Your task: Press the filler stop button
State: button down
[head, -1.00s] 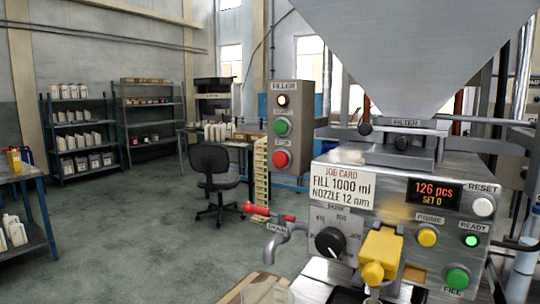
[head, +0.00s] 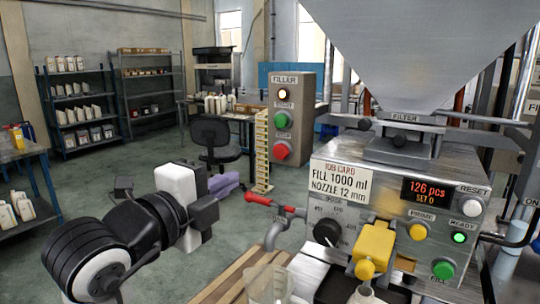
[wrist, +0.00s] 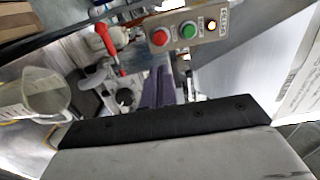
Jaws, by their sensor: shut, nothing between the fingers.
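The red filler stop button (head: 281,152) is the lowest control on the grey FILLER box (head: 305,100), below a green start button (head: 281,120) and a lit lamp (head: 282,95). The stop button also shows in the wrist view (wrist: 160,37), near the top, with the green button (wrist: 189,29) and lamp beside it. My gripper (head: 228,185) has purple fingers, shut and empty. In the head view it is left of and lower than the stop button, apart from it. In the wrist view my fingers (wrist: 163,88) point toward the box.
The filling machine (head: 375,185) with hopper, dial and yellow nozzle stands at right. A red-handled drain tap (head: 270,199) juts out near my fingers. A clear jug (head: 268,285) is below. A chair (head: 215,140) and shelves (head: 80,100) stand behind. The floor at left is open.

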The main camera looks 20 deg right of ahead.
aim_at(279, 153)
jog(key=p+x, duration=0.5)
jog(key=x, duration=0.8)
jog(key=shift+w+r, duration=0.1)
jog(key=shift+w+d, duration=0.25)
jog(key=shift+d, duration=0.1)
